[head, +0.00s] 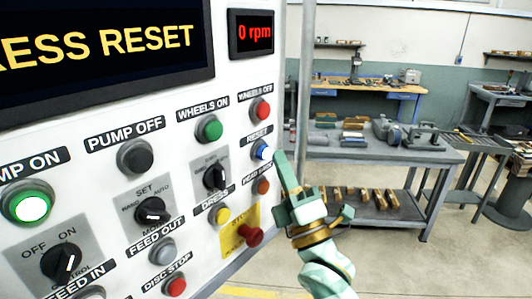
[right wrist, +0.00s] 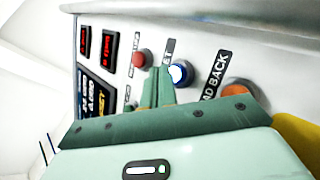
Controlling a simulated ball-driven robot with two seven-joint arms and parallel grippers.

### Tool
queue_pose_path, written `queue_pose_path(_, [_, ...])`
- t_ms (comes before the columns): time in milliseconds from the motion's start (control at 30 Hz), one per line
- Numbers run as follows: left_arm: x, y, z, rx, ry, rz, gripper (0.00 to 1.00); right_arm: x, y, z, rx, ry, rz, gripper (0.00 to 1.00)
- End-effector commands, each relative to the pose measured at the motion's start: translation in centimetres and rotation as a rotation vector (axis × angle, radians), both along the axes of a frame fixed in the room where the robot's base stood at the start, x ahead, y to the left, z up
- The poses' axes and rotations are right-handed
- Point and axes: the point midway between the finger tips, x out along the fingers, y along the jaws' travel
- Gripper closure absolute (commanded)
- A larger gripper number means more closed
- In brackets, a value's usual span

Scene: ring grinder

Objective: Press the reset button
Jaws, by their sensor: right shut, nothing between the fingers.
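The reset button (head: 262,150) is a blue button with a bright lit centre in a dark ring, on the white control panel (head: 188,88), under a RESET label. It also shows in the right wrist view (right wrist: 180,73). My right gripper (head: 280,158) is shut and empty, its fingertips just right of the button in the head view. In the right wrist view the fingertips (right wrist: 160,80) overlap the left side of the button's ring. I cannot tell whether they touch it. My left gripper is not in view.
A red wheels-off button (head: 260,109) sits above and an orange head-back button (head: 262,186) below. A red stop knob (head: 250,235) on a yellow plate is lower. The big display (head: 100,45) reads "RESS RESET", cut off left. A workbench (head: 385,150) stands behind, right.

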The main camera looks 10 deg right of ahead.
Motion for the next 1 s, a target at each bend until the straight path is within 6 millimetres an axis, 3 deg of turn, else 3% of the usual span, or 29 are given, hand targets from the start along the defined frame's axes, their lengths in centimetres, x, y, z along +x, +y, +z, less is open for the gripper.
queue_pose_path(1000, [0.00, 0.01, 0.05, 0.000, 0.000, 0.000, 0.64, 0.54, 0.48, 0.08, 0.001, -0.001, 0.001, 1.00])
